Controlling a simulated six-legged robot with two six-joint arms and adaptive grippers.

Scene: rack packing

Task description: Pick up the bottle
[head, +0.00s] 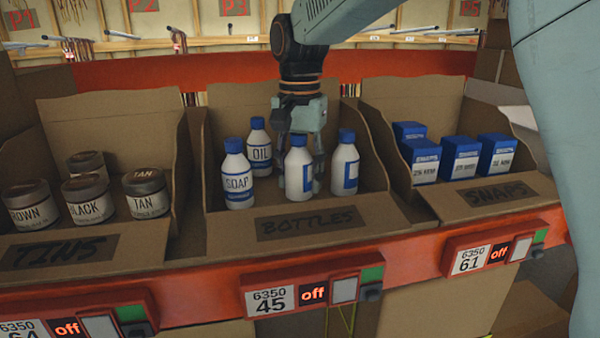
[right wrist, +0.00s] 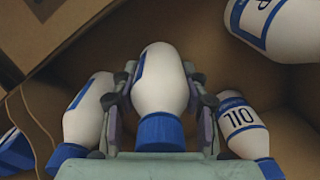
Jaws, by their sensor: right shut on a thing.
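Several white bottles with blue caps stand in the cardboard bin marked BOTTLES (head: 232,226). My right gripper (head: 299,150) reaches down into this bin from above. It is shut on the middle bottle (head: 298,178), which also shows between the fingers in the right wrist view (right wrist: 160,85). The held bottle looks upright; I cannot tell whether it touches the bin floor. The SOAP bottle (head: 238,178) is to its left, the OIL bottle (head: 259,150) behind left, and another bottle (head: 345,168) close on its right. My left gripper is not in view.
A bin of tins (head: 88,200) stands on the left and a bin of blue SNAPS boxes (head: 460,158) on the right. Cardboard walls enclose the bottles. An orange shelf edge (head: 205,290) with number displays runs along the front.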

